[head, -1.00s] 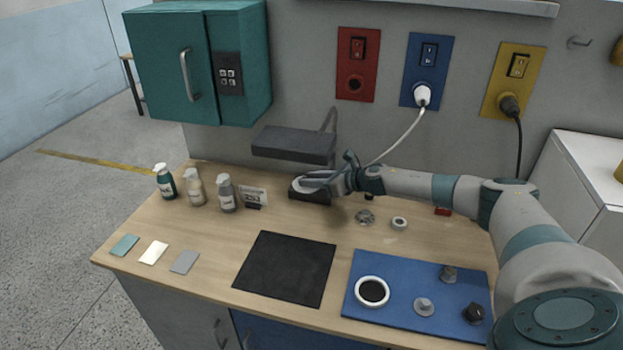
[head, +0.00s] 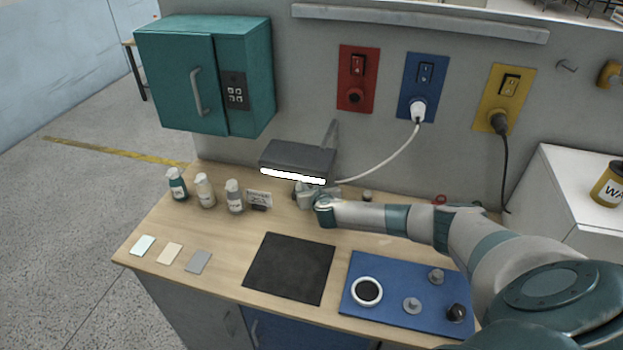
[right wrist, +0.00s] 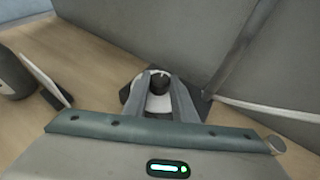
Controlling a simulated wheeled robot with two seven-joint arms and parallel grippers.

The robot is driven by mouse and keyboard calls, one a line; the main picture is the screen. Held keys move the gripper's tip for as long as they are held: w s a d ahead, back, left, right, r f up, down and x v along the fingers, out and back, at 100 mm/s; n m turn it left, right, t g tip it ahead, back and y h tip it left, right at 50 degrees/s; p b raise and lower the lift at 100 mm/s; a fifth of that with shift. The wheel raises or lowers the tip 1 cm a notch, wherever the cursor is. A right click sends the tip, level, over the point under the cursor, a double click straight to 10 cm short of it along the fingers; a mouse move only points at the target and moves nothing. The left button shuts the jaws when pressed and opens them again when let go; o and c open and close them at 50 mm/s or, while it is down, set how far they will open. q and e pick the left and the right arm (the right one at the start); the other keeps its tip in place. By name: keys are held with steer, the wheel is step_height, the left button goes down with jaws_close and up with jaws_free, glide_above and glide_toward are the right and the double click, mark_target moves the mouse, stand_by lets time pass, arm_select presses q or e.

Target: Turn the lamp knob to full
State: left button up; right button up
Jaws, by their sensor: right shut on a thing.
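The desk lamp's dark head (head: 297,158) hangs over the back of the bench, and its light strip (head: 293,177) glows white. The head view hides the knob behind the gripper. My left gripper is out of view.
Several spray bottles (head: 205,190) and a small sign (head: 259,199) stand left of the lamp. A black mat (head: 290,267) and a blue mat (head: 392,318) with small parts lie in front. A white cable (head: 390,162) runs from the blue socket plate towards the lamp.

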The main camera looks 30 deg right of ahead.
steer(key=m+g+h, duration=0.1)
steer(key=m+h, duration=0.1)
steer(key=a+m+g+h, duration=0.1)
steer(key=shift+w+m+h, duration=0.2)
steer(key=shift+m+h, duration=0.2)
steer(key=m+g+h, duration=0.1)
steer(key=m+g+h+b, duration=0.1)
steer(key=shift+w+a+f+m+g+b, duration=0.1)
steer(key=shift+w+f+m+g+b, duration=0.1)
steer(key=shift+m+g+b, duration=0.15)
steer(key=m+g+h+b, duration=0.1)
steer(key=b, duration=0.1)
steer(key=m+g+b, duration=0.2)
steer(key=m+g+h+b, duration=0.1)
steer(key=m+g+b, duration=0.1)
steer(key=b, duration=0.1)
steer(key=shift+w+h, duration=0.3)
steer(key=shift+r+m+g+b, duration=0.25)
steer(key=shift+m+g+b, duration=0.25)
steer(key=shift+b, duration=0.5)
steer(key=o, duration=1)
steer(key=shift+o, duration=0.2)
